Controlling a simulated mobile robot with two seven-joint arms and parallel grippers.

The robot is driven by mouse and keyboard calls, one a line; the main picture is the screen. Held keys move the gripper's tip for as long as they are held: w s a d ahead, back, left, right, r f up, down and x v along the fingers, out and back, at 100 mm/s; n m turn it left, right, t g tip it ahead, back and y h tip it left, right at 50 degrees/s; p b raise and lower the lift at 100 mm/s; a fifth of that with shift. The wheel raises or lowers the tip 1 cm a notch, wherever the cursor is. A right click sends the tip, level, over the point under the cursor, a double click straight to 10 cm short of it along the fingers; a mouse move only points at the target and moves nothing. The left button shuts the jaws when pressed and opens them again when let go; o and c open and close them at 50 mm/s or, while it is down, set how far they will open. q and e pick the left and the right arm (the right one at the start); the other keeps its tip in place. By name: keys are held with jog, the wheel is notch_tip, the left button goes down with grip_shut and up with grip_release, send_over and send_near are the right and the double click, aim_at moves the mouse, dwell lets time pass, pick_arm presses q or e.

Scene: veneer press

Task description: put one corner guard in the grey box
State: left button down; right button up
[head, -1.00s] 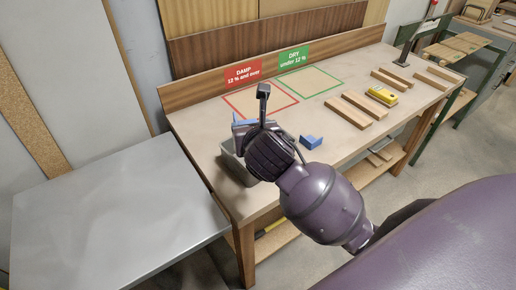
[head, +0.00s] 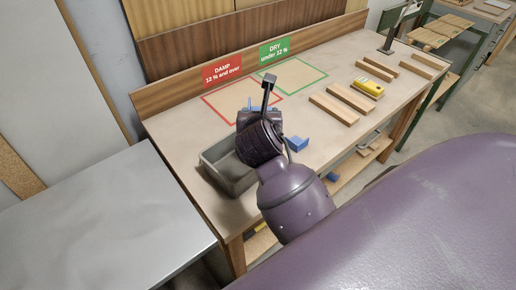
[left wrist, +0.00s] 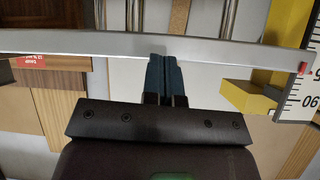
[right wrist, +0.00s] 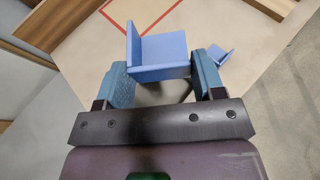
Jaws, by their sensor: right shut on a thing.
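The grey box (head: 222,178) is an open bin on the front left of the bench, and its visible interior looks empty. My right gripper (head: 258,112) is over the bench, beyond and right of the box. It is shut on a blue corner guard (right wrist: 160,55), which sits between both fingers in the right wrist view, clear of the box. In the head view that guard is mostly hidden behind my wrist. A second blue corner guard (head: 296,144) lies on the bench right of my wrist. My left gripper (left wrist: 166,80) has its fingers together and appears empty.
Red and green outlined areas (head: 290,76) behind the gripper are bare. Wooden strips (head: 334,110) and a yellow meter (head: 369,89) lie to the right. A grey metal table (head: 100,225) stands left. A pale bar (left wrist: 90,43) crosses the left wrist view near the fingertips.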

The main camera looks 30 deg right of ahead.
notch_tip(320, 180, down, 12)
jog(key=shift+r, duration=0.15)
dwell(0.4)
jog(key=shift+f, duration=0.45)
jog(key=o, duration=0.9)
jog(key=v, duration=1.2)
jog(key=shift+r, duration=0.4)
